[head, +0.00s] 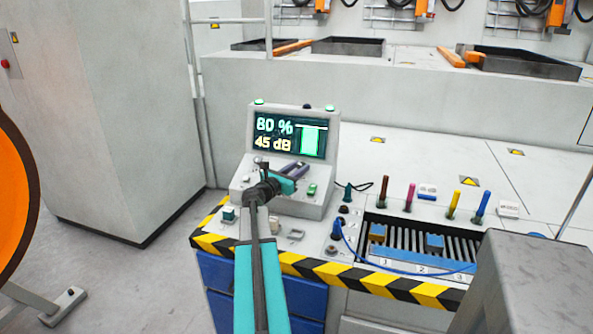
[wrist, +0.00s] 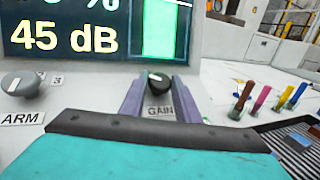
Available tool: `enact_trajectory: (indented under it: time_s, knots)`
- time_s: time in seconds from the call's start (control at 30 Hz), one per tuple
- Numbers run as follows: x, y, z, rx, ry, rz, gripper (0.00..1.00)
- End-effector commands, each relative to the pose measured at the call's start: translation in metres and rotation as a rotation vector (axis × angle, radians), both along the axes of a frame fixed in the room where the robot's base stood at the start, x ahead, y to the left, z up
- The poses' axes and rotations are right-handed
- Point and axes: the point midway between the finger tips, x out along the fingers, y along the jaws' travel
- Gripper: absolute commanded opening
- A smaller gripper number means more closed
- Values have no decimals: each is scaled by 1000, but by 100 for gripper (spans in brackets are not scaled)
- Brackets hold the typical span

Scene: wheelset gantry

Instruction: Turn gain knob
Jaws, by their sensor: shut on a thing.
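The gain knob (wrist: 159,82) is black with a white pointer line and stands on the sloped face of the console (wrist: 205,60), above the label GAIN. My gripper (wrist: 158,92) has its two purple-grey fingers on either side of the knob, shut on it. In the head view my gripper (head: 296,169) reaches the console panel below the screen, and the knob is hidden there. The screen (head: 288,135) reads 80 % and 45 dB, with a tall green bar at its right.
A grey ARM knob (wrist: 20,84) sits left of the gain knob. A green button (head: 312,190) is on the console's right. Several coloured probes (head: 410,197) stand behind a roller tray (head: 420,222). A blue cable (head: 380,257) loops across the bench front.

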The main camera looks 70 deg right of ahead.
Motion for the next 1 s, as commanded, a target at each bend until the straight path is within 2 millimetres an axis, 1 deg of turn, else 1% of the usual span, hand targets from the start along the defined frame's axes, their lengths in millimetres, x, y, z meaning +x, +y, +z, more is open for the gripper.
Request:
enact_trajectory:
  time_s: [0.03,0.9,0.93,1.0]
  knots:
    - [-4,-2,1,-1,0,-7,7]
    - [-4,-1,0,-1,0,-8,7]
    - [-4,-1,0,-1,0,-8,32]
    - [-3,-1,0,-1,0,-8,44]
